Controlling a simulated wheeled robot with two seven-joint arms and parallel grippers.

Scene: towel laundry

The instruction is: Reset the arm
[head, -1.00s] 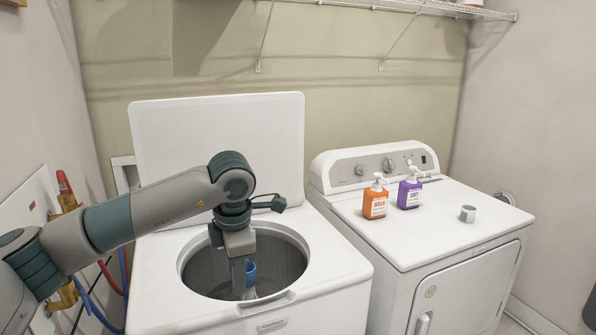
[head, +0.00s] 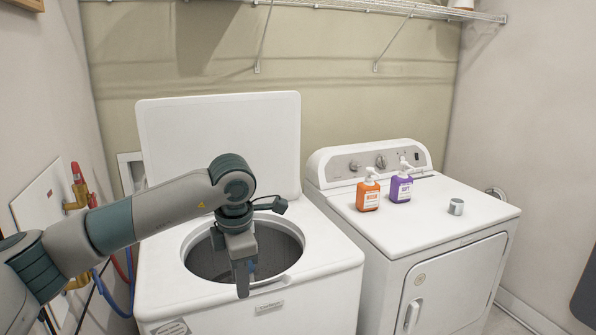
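My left arm comes in from the left and bends down over the open top-loading washer (head: 330,250). My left gripper (head: 243,283) points down at the front rim of the washer's round opening. Its fingers are seen nearly edge-on, so the gap between them is unclear. A small patch of blue shows just behind the fingers; most of it is hidden. My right gripper is not in view.
The washer lid (head: 220,140) stands open at the back. The dryer (head: 455,275) to the right bears an orange bottle (head: 368,195), a purple bottle (head: 401,188) and a small grey cup (head: 456,207). A wire shelf (head: 400,8) hangs above. Pipes and hoses (head: 78,190) run along the left wall.

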